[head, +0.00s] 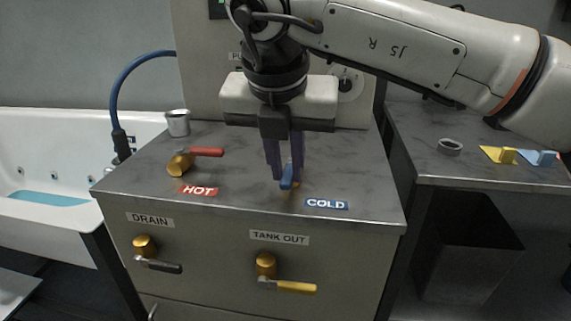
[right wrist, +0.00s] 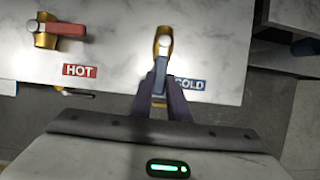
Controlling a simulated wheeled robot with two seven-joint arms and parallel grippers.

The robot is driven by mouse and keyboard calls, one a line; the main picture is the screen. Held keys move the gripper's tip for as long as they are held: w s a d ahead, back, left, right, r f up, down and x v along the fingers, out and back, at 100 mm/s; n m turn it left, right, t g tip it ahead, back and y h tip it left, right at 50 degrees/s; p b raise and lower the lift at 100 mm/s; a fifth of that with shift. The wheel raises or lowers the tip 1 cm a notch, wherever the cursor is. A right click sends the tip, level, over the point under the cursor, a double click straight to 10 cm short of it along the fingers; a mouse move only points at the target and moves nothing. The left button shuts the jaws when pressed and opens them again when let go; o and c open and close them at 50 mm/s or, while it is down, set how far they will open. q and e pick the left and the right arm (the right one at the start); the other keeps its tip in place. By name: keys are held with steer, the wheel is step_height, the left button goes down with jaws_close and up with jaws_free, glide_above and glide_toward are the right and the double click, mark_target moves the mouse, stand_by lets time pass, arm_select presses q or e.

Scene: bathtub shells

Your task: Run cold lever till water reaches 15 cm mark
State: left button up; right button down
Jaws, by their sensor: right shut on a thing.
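The cold lever (head: 288,178) is blue and sits on the grey cabinet top beside the blue COLD label (head: 327,204). My right gripper (head: 287,178) reaches down from above and is shut on the blue lever. In the right wrist view the lever (right wrist: 160,83) lies between the dark fingers, pointing toward the gripper from its brass valve (right wrist: 163,40). The white tub (head: 60,130) at the left holds some blue-green water (head: 45,199). I cannot make out a 15 cm mark. My left gripper is not in view.
The red hot lever (head: 207,152) is left of the gripper, with a metal cup (head: 178,123) behind it. The drain lever (head: 160,265) and yellow tank-out lever (head: 290,287) are on the cabinet front. A blue hose (head: 130,66) arches toward the tub. A side table (head: 440,172) stands right.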

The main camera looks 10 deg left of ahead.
steer(key=c, duration=1.7)
jaws_free()
steer(key=p+v, duration=0.1)
steer(key=v, duration=0.9)
steer(key=shift+s+r, duration=0.1)
steer(key=shift+r, duration=0.05)
